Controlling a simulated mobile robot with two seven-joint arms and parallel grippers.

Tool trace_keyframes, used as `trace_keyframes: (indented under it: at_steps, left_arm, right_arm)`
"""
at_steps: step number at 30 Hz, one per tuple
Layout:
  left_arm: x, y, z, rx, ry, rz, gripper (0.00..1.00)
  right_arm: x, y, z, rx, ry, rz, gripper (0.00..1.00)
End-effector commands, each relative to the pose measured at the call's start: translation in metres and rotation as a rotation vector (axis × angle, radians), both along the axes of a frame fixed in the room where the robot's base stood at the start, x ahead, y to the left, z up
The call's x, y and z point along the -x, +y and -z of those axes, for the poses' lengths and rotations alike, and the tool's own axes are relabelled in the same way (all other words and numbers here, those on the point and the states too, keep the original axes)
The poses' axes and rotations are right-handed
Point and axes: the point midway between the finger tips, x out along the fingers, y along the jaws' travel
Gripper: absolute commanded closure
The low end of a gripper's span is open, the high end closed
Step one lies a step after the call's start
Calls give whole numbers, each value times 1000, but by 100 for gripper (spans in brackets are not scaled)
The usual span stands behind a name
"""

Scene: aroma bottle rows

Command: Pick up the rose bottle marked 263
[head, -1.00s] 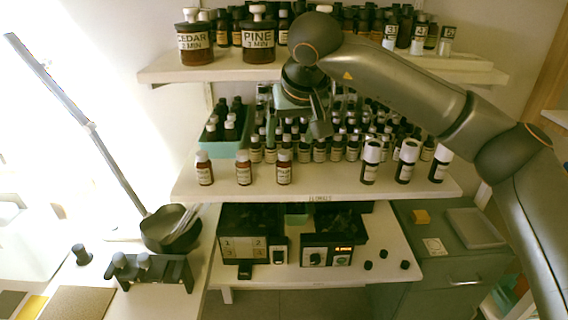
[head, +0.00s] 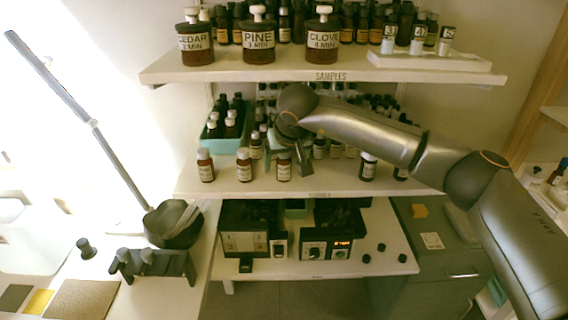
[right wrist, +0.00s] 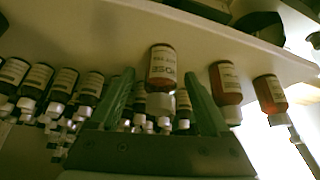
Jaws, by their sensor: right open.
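A brown bottle with a white cap (right wrist: 162,70) shows in the right wrist view, upside down, with "ROSE" on its label. Its number is too blurred to read. In the head view it appears to be the rightmost of three front bottles (head: 283,168) on the middle shelf. My right gripper (right wrist: 158,78) is open, its green fingers to either side of this bottle in the picture. No grip on it shows. In the head view the right gripper (head: 288,155) is over that bottle, partly hidden by its own wrist. My left gripper is out of view.
Two similar bottles (head: 205,168) (head: 244,167) stand to its left. Dense bottle rows (head: 337,148) stand behind and right, partly hidden by my arm. A green crate of bottles (head: 213,143) is at back left. The upper shelf (head: 250,70) hangs above.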

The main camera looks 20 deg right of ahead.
Motion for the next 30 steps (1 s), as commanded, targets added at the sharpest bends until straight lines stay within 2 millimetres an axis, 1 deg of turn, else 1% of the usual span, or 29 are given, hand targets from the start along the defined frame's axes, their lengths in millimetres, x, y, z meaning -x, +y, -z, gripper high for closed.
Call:
trace_keyframes:
  at_steps: [6,27,30]
  left_arm:
    - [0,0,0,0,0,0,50]
    - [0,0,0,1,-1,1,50]
    - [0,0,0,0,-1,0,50]
  right_arm:
    - [0,0,1,0,0,0,21]
    - [0,0,0,-1,0,0,100]
    - [0,0,0,-1,0,0,100]
